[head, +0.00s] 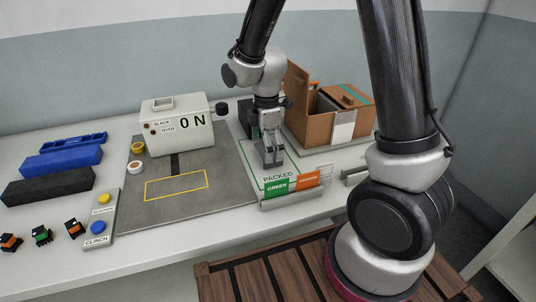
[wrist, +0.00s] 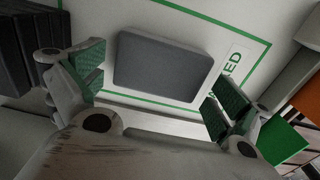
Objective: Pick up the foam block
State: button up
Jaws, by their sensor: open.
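A grey rounded slab, which I take to be the foam block (wrist: 162,68), lies on the white mat marked PACKED, inside its green outline, in the wrist view. My gripper (wrist: 155,92) is open, with one green-padded finger to each side of the block and a gap on both sides. In the head view my gripper (head: 271,158) points down over the PACKED mat (head: 293,165).
Green (head: 276,188) and orange (head: 308,179) labels stand at the mat's front edge. An open cardboard box (head: 306,118) stands behind to the right. A white ON box (head: 180,125) stands to the left on a grey mat (head: 215,160). Blue (head: 55,161) and black (head: 48,186) blocks lie far left.

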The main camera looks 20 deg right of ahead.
jog(key=shift+f, duration=0.6)
jog(key=c, duration=0.6)
